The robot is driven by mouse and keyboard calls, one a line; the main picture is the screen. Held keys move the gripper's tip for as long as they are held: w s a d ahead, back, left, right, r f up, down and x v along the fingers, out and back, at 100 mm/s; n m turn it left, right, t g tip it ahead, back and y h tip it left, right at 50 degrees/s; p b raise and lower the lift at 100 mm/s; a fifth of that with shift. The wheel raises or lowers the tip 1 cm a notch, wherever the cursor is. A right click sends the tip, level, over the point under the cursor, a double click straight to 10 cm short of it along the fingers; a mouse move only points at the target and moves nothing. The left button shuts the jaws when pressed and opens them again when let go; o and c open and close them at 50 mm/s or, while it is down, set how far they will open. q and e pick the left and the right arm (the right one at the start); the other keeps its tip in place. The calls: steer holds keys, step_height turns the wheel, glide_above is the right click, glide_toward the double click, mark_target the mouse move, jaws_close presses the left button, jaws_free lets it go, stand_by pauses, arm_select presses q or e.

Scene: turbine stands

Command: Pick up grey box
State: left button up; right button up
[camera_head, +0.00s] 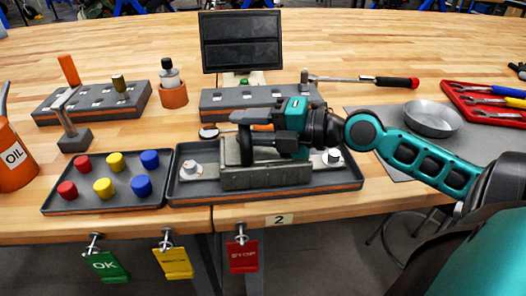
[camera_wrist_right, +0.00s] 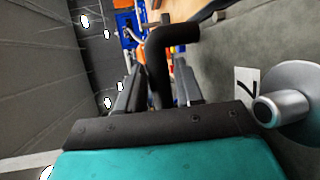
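The grey box (camera_head: 266,177) with a dark handle sits in the middle of a dark shallow tray (camera_head: 345,182). My right gripper (camera_head: 247,134) is over the box, at its handle, and partly covers it. In the right wrist view the dark bent handle (camera_wrist_right: 160,75) stands between the two fingers of my right gripper (camera_wrist_right: 159,85). The fingers look apart, with a narrow gap on each side of the handle. The box body is hard to make out in that view. My left gripper is not in view.
Silver knobs (camera_head: 190,170) stand at both ends of the tray. A tray of coloured caps (camera_head: 104,187) lies to the left. A grey block (camera_head: 225,101) and a dark screen (camera_head: 241,41) are behind. A metal bowl (camera_head: 432,118) lies right, beyond my arm.

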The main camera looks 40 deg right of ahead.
steer(key=shift+p+x, duration=0.35)
steer(key=shift+x, duration=0.9)
steer(key=shift+c, duration=0.5)
jaws_close()
steer(key=shift+r, duration=0.2)
